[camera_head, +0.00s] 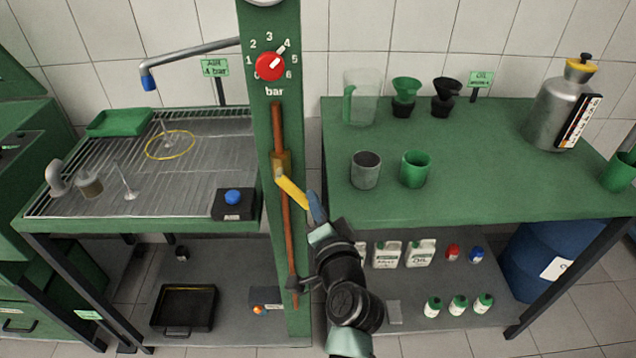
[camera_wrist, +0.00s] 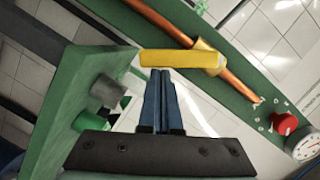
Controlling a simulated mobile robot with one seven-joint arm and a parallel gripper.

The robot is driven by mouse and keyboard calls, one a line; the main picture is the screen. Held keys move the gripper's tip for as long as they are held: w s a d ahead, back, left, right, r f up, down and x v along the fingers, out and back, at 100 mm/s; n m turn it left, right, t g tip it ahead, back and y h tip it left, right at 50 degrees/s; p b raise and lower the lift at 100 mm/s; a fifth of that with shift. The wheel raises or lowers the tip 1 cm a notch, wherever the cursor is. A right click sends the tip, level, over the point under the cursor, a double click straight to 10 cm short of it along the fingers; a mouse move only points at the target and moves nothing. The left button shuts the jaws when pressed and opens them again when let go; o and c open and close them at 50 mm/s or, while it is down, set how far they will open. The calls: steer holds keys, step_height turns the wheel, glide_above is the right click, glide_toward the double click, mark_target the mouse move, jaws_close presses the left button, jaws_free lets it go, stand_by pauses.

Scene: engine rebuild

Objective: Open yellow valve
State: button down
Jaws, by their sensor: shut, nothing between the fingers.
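The yellow valve lever (camera_head: 292,191) sits on a brass valve body (camera_head: 281,164) on a copper pipe (camera_head: 286,225) that runs down a green post. The lever slants down and to the right, away from the pipe. My gripper (camera_head: 317,210) is at the lever's lower right end, with its blue fingers shut and nothing between them. In the wrist view the lever (camera_wrist: 180,59) lies across just beyond the fingertips (camera_wrist: 160,72). I cannot tell whether they touch it.
A red pressure knob (camera_head: 270,66) is higher on the post. A green bench (camera_head: 480,160) with cups and funnels stands at the right. A grated wash table (camera_head: 200,150) with a black box (camera_head: 233,208) is at the left.

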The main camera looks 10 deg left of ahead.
steer(key=shift+s+a+f+m+y+b, duration=0.25)
steer(key=shift+a+f+m+b, duration=0.4)
steer(key=shift+m, duration=0.45)
steer(key=shift+d, duration=0.1)
steer(key=shift+w, duration=0.1)
